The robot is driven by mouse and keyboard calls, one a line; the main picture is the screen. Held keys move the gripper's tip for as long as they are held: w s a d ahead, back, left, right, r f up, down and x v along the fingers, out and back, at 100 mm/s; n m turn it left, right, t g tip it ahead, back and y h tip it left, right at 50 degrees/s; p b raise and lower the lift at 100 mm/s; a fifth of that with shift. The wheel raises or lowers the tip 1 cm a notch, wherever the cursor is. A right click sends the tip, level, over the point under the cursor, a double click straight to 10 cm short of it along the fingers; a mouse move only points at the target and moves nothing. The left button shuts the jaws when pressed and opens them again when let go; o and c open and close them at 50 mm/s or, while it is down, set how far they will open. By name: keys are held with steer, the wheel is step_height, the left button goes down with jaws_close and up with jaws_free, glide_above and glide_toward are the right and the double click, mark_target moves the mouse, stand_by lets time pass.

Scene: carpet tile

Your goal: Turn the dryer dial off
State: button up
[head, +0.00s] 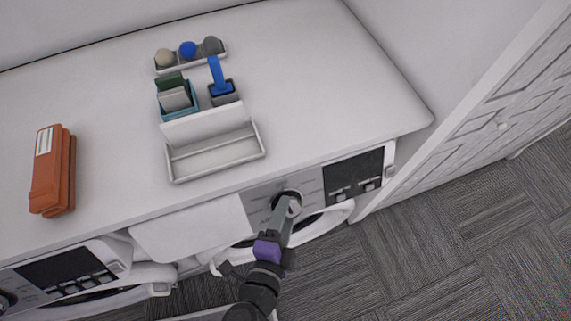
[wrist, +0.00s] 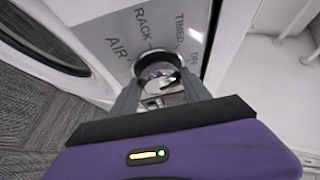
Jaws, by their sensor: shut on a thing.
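The dryer (head: 262,200) stands under the counter, with a grey control panel and a dark display at its right end. Its round dial (head: 288,196) is on the panel. In the wrist view the dial (wrist: 158,68) has a dark rim and a shiny face, with the printed words AIR, RACK and TIMED around it. My gripper (head: 287,208) reaches up to the panel from below. In the wrist view its two fingers (wrist: 160,88) are on either side of the dial and shut on it. The dial's pointer mark cannot be made out.
A white counter (head: 320,80) lies above the dryer, holding a white tray (head: 215,155), small boxes and an orange case (head: 52,170). A second machine (head: 65,275) is at lower left. Panelled white doors (head: 500,100) stand right. Carpet lies in front.

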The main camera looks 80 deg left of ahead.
steer(key=shift+r+m+h+p, duration=0.15)
steer(key=shift+m+h+p, duration=0.35)
steer(key=shift+m, duration=0.3)
steer(key=shift+a, duration=0.1)
steer(key=o, duration=1.4)
steer(key=b+v, duration=0.1)
steer(key=v, duration=0.6)
steer(key=shift+s+d+r, duration=0.1)
steer(key=shift+d+r, duration=0.1)
steer(key=shift+d, duration=0.15)
